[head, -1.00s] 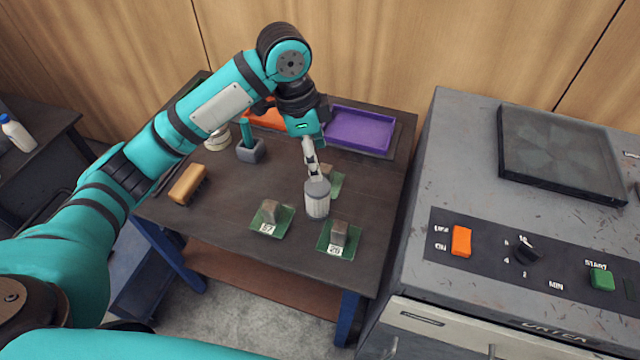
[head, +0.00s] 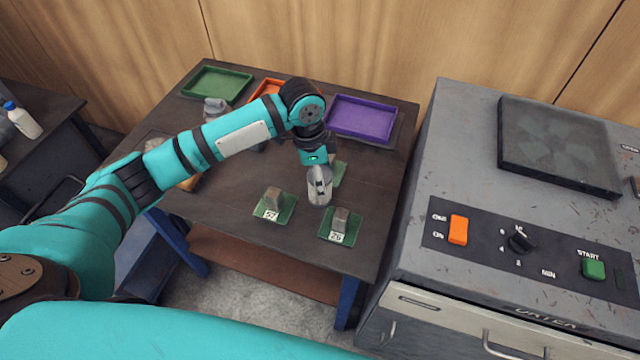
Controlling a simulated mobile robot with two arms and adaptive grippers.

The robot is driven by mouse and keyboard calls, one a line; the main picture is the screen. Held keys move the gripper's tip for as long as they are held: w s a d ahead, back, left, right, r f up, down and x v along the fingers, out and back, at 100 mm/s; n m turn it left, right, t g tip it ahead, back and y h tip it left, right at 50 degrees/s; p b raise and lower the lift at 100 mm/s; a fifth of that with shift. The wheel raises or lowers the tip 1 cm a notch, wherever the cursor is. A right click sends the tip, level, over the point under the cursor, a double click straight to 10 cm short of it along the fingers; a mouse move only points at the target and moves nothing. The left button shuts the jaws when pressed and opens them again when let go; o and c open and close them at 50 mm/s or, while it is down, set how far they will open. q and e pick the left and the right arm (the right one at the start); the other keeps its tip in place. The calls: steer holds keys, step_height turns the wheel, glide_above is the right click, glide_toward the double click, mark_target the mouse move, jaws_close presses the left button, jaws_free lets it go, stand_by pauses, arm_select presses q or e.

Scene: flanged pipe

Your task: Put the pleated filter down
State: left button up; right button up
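The pleated filter (head: 321,196) is a light grey cylinder standing roughly upright over the middle front of the dark table, between and behind two green mats. My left gripper (head: 318,180) points down at the filter's top, and its fingers overlap the filter in the head view. I cannot make out whether the fingers press on it or stand apart, nor whether its base touches the table. My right gripper is not in view.
Grey blocks sit on green mats labelled 57 (head: 274,208) and 26 (head: 339,228); another green mat (head: 340,174) is partly hidden. Purple (head: 362,118), orange and green (head: 217,84) trays line the back. A control-panel machine (head: 480,190) stands right.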

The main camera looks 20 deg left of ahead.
mark_target(313, 199)
arm_select(q)
steer(key=shift+w+d+f+p, duration=0.15)
steer(key=shift+f+p, duration=0.25)
steer(key=shift+f, duration=1.8)
steer(key=shift+c, duration=0.5)
steer(key=c, duration=1)
steer(key=shift+r, duration=0.1)
